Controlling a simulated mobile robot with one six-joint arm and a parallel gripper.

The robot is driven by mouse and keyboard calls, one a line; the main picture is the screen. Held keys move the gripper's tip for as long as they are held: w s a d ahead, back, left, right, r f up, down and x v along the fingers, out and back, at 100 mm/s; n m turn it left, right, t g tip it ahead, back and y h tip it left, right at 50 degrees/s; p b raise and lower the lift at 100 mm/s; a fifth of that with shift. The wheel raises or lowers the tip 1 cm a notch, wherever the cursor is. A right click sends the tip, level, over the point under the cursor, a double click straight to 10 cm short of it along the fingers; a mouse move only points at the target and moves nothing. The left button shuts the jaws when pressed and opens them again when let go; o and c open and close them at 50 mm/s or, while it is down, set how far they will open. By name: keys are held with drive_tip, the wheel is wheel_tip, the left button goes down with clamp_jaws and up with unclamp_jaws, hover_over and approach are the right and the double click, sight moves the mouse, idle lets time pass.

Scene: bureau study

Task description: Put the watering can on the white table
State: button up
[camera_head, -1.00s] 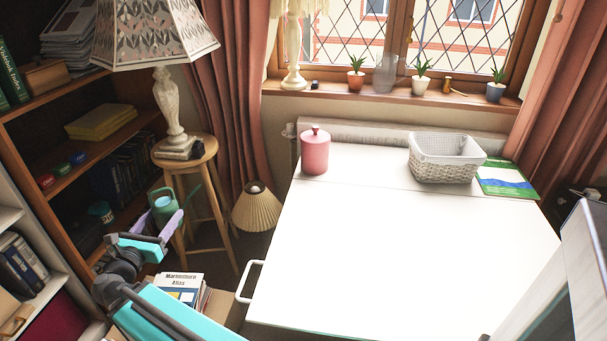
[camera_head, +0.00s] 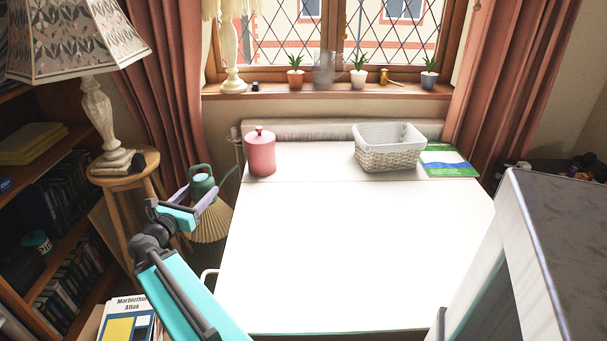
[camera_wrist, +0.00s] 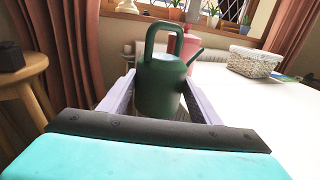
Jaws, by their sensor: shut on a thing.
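The green watering can (camera_head: 202,182) is held upright between the lilac fingers of my gripper (camera_head: 208,192). In the wrist view the watering can (camera_wrist: 158,88) stands between the two fingers (camera_wrist: 155,100), its handle up and its spout to the right. My gripper is shut on it. In the head view the can is just left of the white table (camera_head: 350,250), near its back left part, in front of the curtain. The white table also shows in the wrist view (camera_wrist: 245,115), to the right of the can.
A pink canister (camera_head: 260,155) stands at the table's back left. A white basket (camera_head: 388,150) and a green booklet (camera_head: 450,162) lie at the back right. The table's middle and front are clear. A wooden stool (camera_head: 124,168) with a lamp stands at left.

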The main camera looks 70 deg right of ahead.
drive_tip(key=s+d+m+g, duration=0.1)
drive_tip(key=s+d, duration=0.3)
drive_tip(key=s, duration=0.1)
drive_tip(key=s+d+g+b, duration=0.1)
drive_tip(key=s+d+g, duration=0.1)
drive_tip(key=s+d, duration=0.3)
drive_tip(key=s+d+m+g, duration=0.1)
drive_tip(key=s+d, duration=0.3)
drive_tip(key=s, duration=0.1)
drive_tip(key=shift+s+d+r+m, duration=0.1)
drive_tip(key=shift+d+r+m, duration=0.1)
drive_tip(key=shift+r+m, duration=0.1)
drive_tip(key=s+d+m+g, duration=0.1)
drive_tip(key=s+d, duration=0.1)
drive_tip(key=s, duration=0.4)
drive_tip(key=s+d+g+y+b, duration=0.1)
drive_tip(key=s+d+g, duration=0.1)
drive_tip(key=s, duration=0.3)
drive_tip(key=s+d+m+g, duration=0.1)
drive_tip(key=s+d, duration=0.3)
drive_tip(key=s, duration=0.2)
drive_tip(key=shift+s+r+m+b, duration=0.3)
drive_tip(key=shift+r+b, duration=0.05)
drive_tip(key=shift+r, duration=0.05)
drive_tip(key=shift+d, duration=0.1)
